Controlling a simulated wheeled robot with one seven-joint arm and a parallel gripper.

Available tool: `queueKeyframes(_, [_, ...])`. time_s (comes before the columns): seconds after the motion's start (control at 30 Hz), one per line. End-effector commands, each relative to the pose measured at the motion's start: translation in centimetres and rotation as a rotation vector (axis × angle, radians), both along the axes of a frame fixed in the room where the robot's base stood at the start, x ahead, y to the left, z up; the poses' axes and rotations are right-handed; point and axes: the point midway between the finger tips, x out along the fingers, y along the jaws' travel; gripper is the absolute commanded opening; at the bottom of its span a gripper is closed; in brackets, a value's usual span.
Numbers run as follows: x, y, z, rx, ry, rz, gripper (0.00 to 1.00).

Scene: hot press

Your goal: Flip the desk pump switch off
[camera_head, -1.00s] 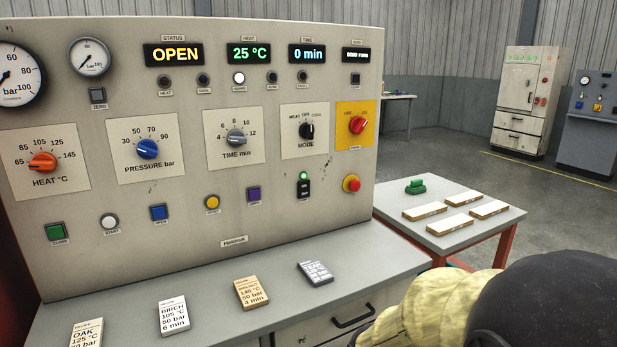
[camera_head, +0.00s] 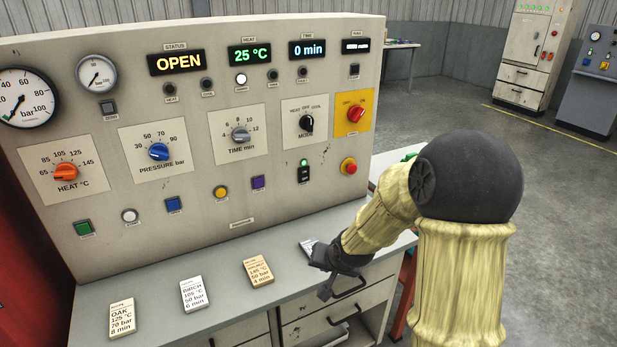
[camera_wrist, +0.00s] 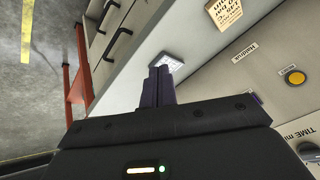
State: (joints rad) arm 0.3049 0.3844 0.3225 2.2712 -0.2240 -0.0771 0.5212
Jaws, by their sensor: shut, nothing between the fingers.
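The desk pump switch is most likely the small black rocker (camera_head: 303,174) low on the right of the press panel, under a lit green lamp (camera_head: 304,162); its label is too small to read. The switch does not show in the wrist view.
A red emergency button (camera_head: 348,166) and a red rotary knob (camera_head: 356,113) are right of and above the switch. Recipe cards (camera_head: 259,270) lie further left. Drawer handles (camera_head: 342,312) stick out below.

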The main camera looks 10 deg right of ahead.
Motion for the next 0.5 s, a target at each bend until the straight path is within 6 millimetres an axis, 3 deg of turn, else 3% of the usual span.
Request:
queueKeyframes(0.17, [7.5, 0.3, -0.7, 0.269, -0.151, -0.14, 0.0])
queueKeyframes(0.3, [13.0, -0.3, 0.4, 0.546, -0.285, -0.264, 0.0])
queueKeyframes(0.5, [18.4, -3.6, 3.6, 0.931, -0.454, -0.415, 0.0])
